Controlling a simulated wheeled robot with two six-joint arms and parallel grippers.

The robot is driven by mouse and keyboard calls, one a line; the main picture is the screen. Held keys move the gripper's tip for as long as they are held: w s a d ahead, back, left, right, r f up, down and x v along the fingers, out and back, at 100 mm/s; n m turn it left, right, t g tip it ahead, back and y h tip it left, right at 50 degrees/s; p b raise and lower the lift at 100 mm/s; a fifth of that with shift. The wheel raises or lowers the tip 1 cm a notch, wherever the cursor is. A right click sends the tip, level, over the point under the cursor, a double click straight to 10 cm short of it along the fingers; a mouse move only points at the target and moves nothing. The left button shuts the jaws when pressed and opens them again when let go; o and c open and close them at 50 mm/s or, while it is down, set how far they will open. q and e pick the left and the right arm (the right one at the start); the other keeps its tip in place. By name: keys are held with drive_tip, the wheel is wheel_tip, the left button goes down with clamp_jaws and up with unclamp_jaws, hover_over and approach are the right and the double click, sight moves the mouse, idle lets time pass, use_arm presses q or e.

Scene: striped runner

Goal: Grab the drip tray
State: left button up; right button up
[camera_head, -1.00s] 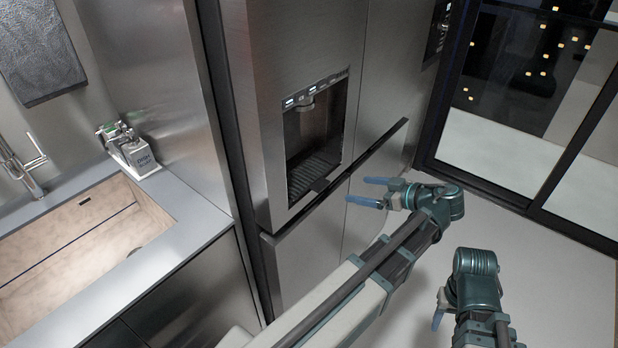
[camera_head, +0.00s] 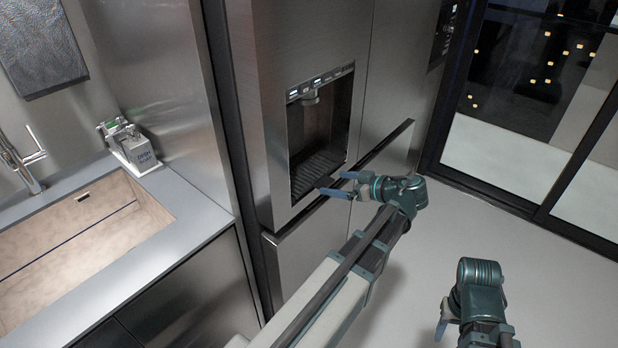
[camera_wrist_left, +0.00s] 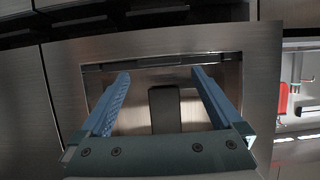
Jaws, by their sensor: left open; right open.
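The drip tray (camera_head: 316,166) is a dark ribbed tray at the bottom of the dispenser recess in the steel fridge. A small dark tab juts from its front edge. My left gripper (camera_head: 339,183) is open just in front of the recess, with its blue fingers pointing at the tab. In the left wrist view, the two fingers of my left gripper (camera_wrist_left: 160,76) stand apart with a dark rounded tab (camera_wrist_left: 165,108) between them; neither finger clearly touches it. My right gripper (camera_head: 441,328) is low at the right, partly hidden by its own arm, and away from the tray.
The steel fridge (camera_head: 385,85) has a long dark handle ledge (camera_head: 388,147) right of the recess. A sink (camera_head: 85,235) and a caddy with a bottle (camera_head: 135,148) are at the left. The floor (camera_head: 540,240) is clear at the right.

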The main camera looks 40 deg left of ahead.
sight(323, 181)
use_arm(q)
drive_tip(key=x, duration=0.3)
drive_tip(key=shift+f+b, duration=0.15)
drive_tip(key=shift+b, duration=0.25)
drive_tip(key=c, duration=1.5)
use_arm(e)
drive_tip(key=shift+f, duration=0.65)
use_arm(q)
drive_tip(key=shift+r, duration=0.25)
use_arm(e)
drive_tip(key=shift+d+r, duration=0.1)
drive_tip(key=shift+r, duration=0.05)
